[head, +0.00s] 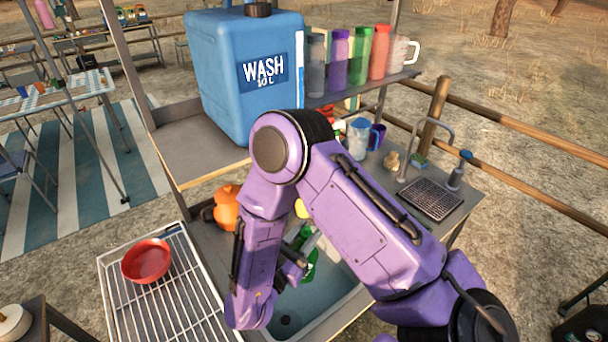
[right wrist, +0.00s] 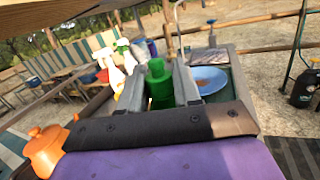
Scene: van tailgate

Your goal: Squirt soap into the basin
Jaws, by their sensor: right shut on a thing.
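My right gripper (head: 298,272) is shut on a green bottle (head: 309,266), over the basin (head: 345,288) set into the counter. In the right wrist view the green bottle (right wrist: 160,88) stands between the two grey fingers of the gripper (right wrist: 159,80), with its narrower neck end showing. My own purple arm hides part of the basin and part of the bottle in the head view. The basin's drain (head: 287,320) shows at its near end. I cannot tell whether soap has come out. My left gripper is not in view.
A wire rack with a red bowl (head: 146,260) lies left of the basin. An orange pot (head: 227,209) stands behind it. A blue WASH tank (head: 243,75) and several bottles stand on the shelf. A soap pump (head: 459,170) stands at the right. A blue dish (right wrist: 208,80) shows beyond the gripper.

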